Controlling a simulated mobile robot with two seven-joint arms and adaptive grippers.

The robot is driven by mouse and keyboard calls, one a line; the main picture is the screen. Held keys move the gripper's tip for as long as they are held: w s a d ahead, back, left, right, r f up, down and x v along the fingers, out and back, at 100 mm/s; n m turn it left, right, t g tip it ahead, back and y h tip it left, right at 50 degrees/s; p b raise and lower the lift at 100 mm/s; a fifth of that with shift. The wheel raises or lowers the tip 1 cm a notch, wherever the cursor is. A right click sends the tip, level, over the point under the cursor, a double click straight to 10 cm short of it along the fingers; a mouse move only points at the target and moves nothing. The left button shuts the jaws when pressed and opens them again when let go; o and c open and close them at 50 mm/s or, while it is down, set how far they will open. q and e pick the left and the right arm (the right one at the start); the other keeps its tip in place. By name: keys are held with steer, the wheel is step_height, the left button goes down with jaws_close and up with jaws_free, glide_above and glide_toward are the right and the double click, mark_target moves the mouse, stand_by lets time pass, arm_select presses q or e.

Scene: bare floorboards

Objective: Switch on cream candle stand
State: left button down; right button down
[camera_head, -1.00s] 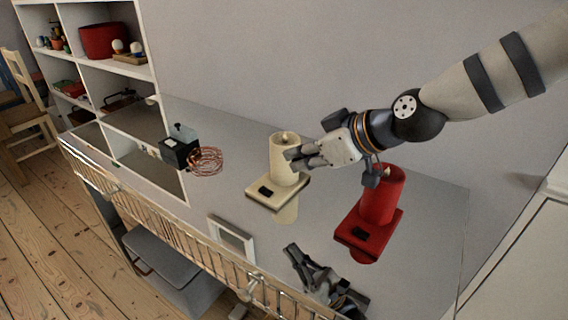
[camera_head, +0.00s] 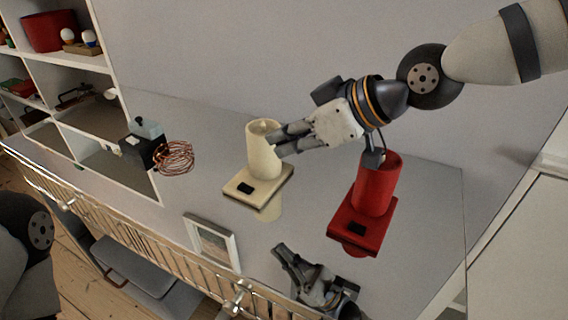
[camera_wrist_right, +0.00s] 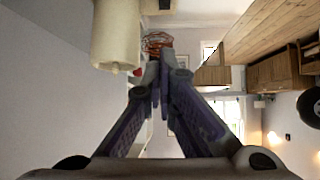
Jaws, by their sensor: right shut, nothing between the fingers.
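The cream candle stand (camera_head: 263,150) stands upright on the grey tabletop, a candle on a square base with a small black switch (camera_head: 245,188) at its front. My right gripper (camera_head: 276,142) is shut and empty, its fingertips at the candle's right side, above the base. I cannot tell whether they touch it. In the right wrist view the cream candle (camera_wrist_right: 116,38) is at upper left, left of my closed fingertips (camera_wrist_right: 163,75).
A red candle stand (camera_head: 374,190) stands to the right, under my right wrist. A black box (camera_head: 143,148) with copper wire (camera_head: 177,157) and a photo frame (camera_head: 212,243) are to the left. A rail (camera_head: 120,235) runs in front.

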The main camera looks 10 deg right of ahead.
mark_target(248, 185)
arm_select(q)
steer(key=shift+w, duration=0.1)
arm_select(e)
steer(key=shift+s+a+r, duration=0.1)
steer(key=shift+r, duration=0.15)
arm_select(q)
steer(key=shift+f, duration=0.1)
arm_select(e)
steer(key=shift+f, duration=0.1)
